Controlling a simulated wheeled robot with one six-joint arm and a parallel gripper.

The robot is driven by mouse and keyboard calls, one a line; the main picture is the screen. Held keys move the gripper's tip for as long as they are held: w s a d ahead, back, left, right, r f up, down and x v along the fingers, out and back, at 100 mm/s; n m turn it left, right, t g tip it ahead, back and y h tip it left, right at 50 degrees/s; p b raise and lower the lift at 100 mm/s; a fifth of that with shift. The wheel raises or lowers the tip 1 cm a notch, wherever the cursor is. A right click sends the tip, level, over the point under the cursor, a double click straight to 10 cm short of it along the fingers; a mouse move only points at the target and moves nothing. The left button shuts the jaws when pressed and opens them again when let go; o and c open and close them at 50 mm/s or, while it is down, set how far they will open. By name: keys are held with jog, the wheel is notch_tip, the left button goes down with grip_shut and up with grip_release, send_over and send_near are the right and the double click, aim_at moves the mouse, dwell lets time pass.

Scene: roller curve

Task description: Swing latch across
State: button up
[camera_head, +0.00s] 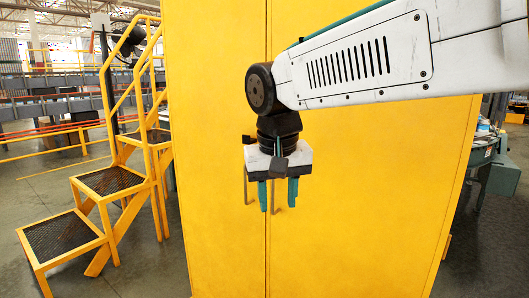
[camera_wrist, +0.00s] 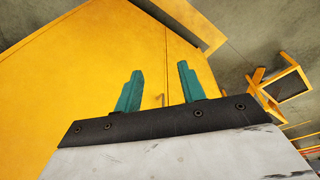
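A tall yellow cabinet (camera_head: 370,190) fills the middle of the head view, with a vertical seam between its doors. A thin bar-like handle (camera_head: 246,186) shows just left of my gripper, and part of another shows between the fingers. In the wrist view a small bar (camera_wrist: 162,99) shows on the yellow surface (camera_wrist: 80,80) between the fingers. I cannot tell which of these is the latch. My gripper (camera_head: 278,207) points down in front of the seam. Its teal fingers, also in the wrist view (camera_wrist: 160,68), are apart with nothing held. Contact with the cabinet cannot be told.
Yellow steps (camera_head: 100,182) with mesh treads and railings stand left of the cabinet. They also show at right in the wrist view (camera_wrist: 287,84). A grey-green workbench (camera_head: 485,152) stands behind at right. Grey floor is clear at lower right.

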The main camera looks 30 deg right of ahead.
jog(key=w+d+r+m+h, duration=0.1)
jog(key=w+d+r+m, duration=0.2)
jog(key=w, duration=0.5)
jog(key=w+d+r+m+h, duration=0.1)
jog(key=w+d+m, duration=0.2)
jog(key=w+d, duration=0.4)
jog(key=w+d+r+m+h, duration=0.1)
jog(key=w+d+r+m, duration=0.2)
jog(key=w, duration=0.5)
jog(key=x, duration=0.7)
jog(key=shift+w+d+f, duration=0.1)
jog(key=shift+d+f, duration=0.05)
jog(key=shift+f, duration=0.15)
grip_shut()
